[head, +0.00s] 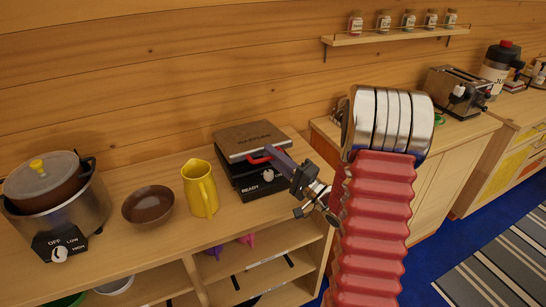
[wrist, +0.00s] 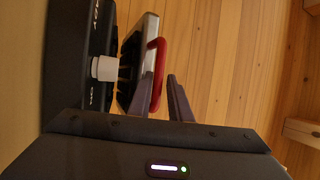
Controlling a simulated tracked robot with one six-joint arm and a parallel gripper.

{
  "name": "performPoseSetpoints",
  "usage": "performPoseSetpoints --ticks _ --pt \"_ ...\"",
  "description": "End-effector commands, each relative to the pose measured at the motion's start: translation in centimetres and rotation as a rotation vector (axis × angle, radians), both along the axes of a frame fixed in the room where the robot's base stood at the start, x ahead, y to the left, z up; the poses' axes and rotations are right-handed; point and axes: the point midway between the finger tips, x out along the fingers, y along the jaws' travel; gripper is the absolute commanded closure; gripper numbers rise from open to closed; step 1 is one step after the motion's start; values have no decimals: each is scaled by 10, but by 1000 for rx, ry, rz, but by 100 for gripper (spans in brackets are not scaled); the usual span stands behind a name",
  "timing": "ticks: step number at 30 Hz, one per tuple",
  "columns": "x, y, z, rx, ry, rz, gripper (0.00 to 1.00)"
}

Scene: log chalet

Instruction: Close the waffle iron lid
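The waffle iron (head: 262,183) stands on the wooden counter, a black box with a silver lid (head: 250,138) and a white knob marked READY. The lid lies low over the base. In the wrist view a dark gap shows between the lid (wrist: 132,60) and the base (wrist: 80,60), and the lid looks slightly tilted. The red handle (head: 258,159) is at the lid's front; it also shows in the wrist view (wrist: 160,72). My gripper (head: 277,158) is at the handle, its fingers apart on either side of the handle's line in the wrist view (wrist: 160,90). Contact is unclear.
A yellow pitcher (head: 200,188), a brown bowl (head: 148,205) and a slow cooker (head: 58,205) stand left of the waffle iron. A spice shelf (head: 395,36) hangs on the wall. A toaster (head: 458,92) stands on the right counter. Open shelves lie below the counter.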

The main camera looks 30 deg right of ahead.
Motion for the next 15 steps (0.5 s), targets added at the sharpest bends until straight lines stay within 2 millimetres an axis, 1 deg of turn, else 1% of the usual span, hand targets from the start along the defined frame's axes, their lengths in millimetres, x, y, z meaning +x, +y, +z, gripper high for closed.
performPoseSetpoints --ticks 1,5,15 --pt "0 0 1 0 -2 1 79" --pt "-1 1 1 0 -3 4 70" --pt "-4 1 1 0 -4 6 70"
